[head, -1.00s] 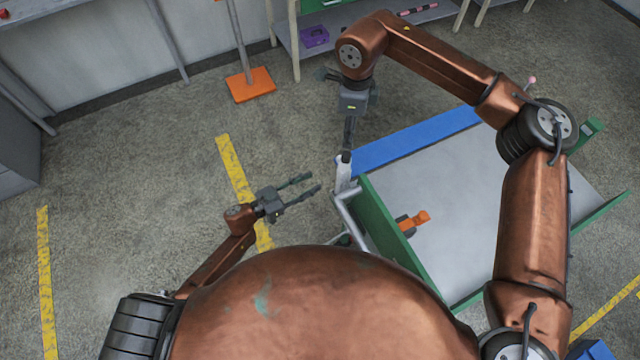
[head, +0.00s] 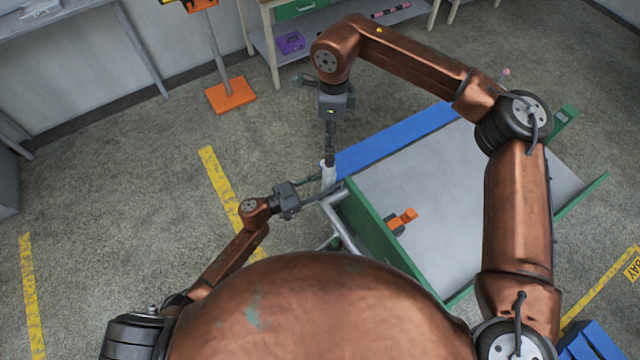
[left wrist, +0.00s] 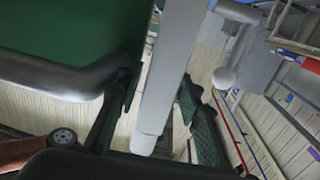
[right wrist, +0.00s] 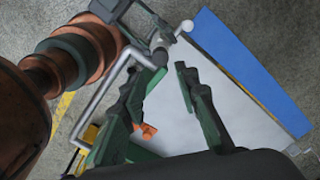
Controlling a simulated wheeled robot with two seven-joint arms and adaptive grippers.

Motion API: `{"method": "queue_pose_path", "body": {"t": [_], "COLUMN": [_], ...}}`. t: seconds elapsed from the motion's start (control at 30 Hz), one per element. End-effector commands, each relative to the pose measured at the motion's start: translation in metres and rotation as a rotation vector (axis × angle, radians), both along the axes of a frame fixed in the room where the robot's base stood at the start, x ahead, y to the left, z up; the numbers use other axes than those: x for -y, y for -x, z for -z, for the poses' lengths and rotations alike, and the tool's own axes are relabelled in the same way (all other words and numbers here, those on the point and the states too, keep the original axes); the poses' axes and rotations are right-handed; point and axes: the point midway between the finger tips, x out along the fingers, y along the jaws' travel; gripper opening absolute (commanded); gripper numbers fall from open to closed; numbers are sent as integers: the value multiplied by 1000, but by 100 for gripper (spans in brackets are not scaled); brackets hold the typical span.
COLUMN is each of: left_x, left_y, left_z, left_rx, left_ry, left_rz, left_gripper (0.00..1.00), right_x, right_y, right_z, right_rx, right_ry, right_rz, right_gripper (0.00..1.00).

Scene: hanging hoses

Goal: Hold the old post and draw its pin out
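The old post (head: 328,173) is a short, light grey upright tube at the cart's near left corner, beside its bent grey handle rail (head: 345,228). In the left wrist view the post (left wrist: 168,75) runs between the two dark green fingers, with gaps visible beside it. My left gripper (head: 322,190) is open around the post from the left. My right gripper (head: 330,153) points down over the post's top. In the right wrist view its fingers are apart, with the post's top (right wrist: 160,57) beyond them. I cannot make out the pin clearly; a round-ended light rod (right wrist: 187,27) shows near the post.
The green cart (head: 365,235) has a bare grey top with an orange clamp-like piece (head: 403,218) near its left edge and a blue strip (head: 395,140) along the far side. An orange-based stand (head: 230,95) is at the back left. The floor left of the cart is clear.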

Motion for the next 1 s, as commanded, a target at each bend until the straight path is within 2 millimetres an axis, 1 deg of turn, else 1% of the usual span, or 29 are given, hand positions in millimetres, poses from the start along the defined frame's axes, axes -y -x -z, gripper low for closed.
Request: {"method": "queue_pose_path", "body": {"t": [0.27, 0.77, 0.87, 1.0], "left_x": [2, 1, 1, 1], "left_y": [-1, -1, -1, -1], "left_z": [0, 0, 0, 0], "left_rx": [0, 0, 0, 0], "left_ry": [0, 0, 0, -1], "left_rz": [0, -1, -1, -1], "left_gripper": [33, 0, 0, 0], "right_x": [0, 0, 0, 0], "right_y": [0, 0, 0, 0], "right_z": [0, 0, 0, -1], "right_rx": [0, 0, 0, 0], "right_ry": [0, 0, 0, 0], "right_rz": [0, -1, 0, 27], "right_gripper": [29, 29, 30, 39]}}
